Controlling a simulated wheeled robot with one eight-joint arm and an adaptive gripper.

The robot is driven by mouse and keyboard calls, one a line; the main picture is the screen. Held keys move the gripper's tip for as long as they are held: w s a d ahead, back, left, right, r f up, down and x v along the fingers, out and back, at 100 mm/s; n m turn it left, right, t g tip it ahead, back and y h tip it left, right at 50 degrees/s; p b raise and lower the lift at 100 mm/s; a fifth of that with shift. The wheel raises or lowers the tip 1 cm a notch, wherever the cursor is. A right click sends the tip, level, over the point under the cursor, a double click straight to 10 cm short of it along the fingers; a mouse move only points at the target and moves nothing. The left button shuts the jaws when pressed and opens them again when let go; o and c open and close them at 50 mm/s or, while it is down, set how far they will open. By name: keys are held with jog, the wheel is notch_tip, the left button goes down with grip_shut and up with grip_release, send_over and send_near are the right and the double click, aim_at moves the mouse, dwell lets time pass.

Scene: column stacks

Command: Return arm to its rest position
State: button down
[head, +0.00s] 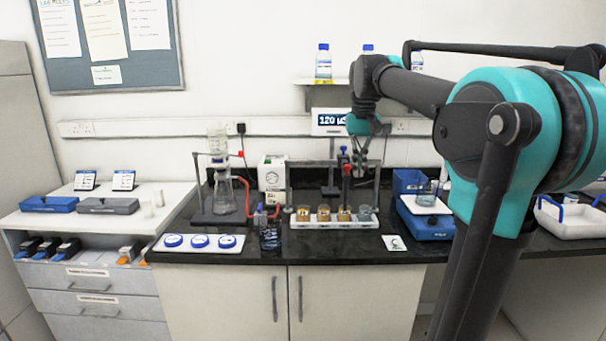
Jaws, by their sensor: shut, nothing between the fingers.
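My gripper (366,170) is at the end of my dark grey and teal arm, which reaches in from the right side of the head view. The gripper points down over the black bench, above the right part of a white rack (333,221) that holds several small brown-filled cups (344,214). The fingers look close together and nothing shows between them. My arm hides part of the shelf and the right side of the bench.
A flask on a stand (222,195) is on the left of the bench. A white tray with several blue-rimmed discs (199,242) lies at the front left. A blue device with a beaker (428,220) stands right of the rack. A shelf (322,82) holds bottles above.

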jog(key=s+d+f+t, duration=0.1)
jog(key=s+f, duration=0.6)
jog(key=f, duration=0.4)
jog(key=s+d+f+t, duration=0.1)
jog(key=s+f, duration=0.6)
jog(key=f, duration=0.5)
jog(key=s+d+f+t, duration=0.1)
jog(key=s+f, duration=0.6)
jog(key=f, duration=0.4)
jog(key=shift+s+d+f+t, duration=0.25)
jog(key=shift+f+t, duration=0.05)
jog(key=shift+f, duration=0.05)
